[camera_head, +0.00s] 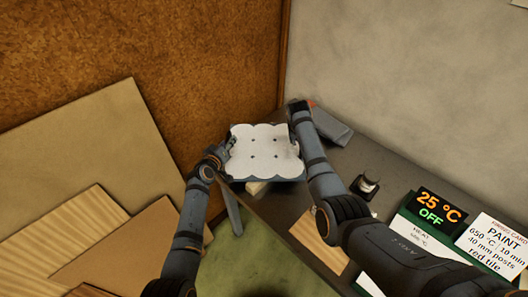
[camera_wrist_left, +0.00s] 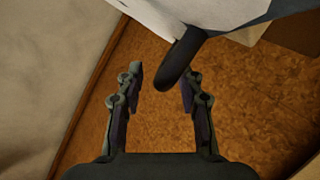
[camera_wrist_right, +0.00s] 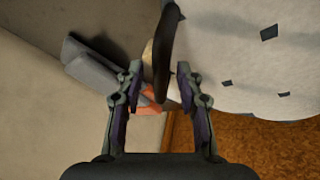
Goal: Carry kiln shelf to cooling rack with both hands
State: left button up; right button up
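The kiln shelf (camera_head: 265,153) shows as a pale plate with scalloped edges and several small dark holes, over a dark base with a dark handle at each side. It is at the far end of the dark table. My left gripper (camera_head: 222,153) is at its left side; in the left wrist view a dark handle (camera_wrist_left: 180,62) reaches between the open fingers (camera_wrist_left: 162,78), with gaps beside it. My right gripper (camera_head: 296,118) is at its right side; its open fingers (camera_wrist_right: 158,76) straddle the other handle (camera_wrist_right: 166,50), with gaps showing. I cannot make out a cooling rack.
A grey object (camera_head: 333,128) lies behind my right gripper. A small dark jar (camera_head: 366,185), a wooden board (camera_head: 318,240), a display reading 25 °C OFF (camera_head: 437,207) and a firing card (camera_head: 497,245) are along the table (camera_head: 385,170). Boards (camera_head: 100,150) lean at left.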

jog(key=shift+w+f, duration=0.1)
pick_arm(q)
jog(key=shift+s+f, duration=0.1)
pick_arm(e)
jog(key=shift+w, duration=0.1)
pick_arm(q)
jog(key=v, duration=1.2)
pick_arm(e)
jog(key=v, duration=1.2)
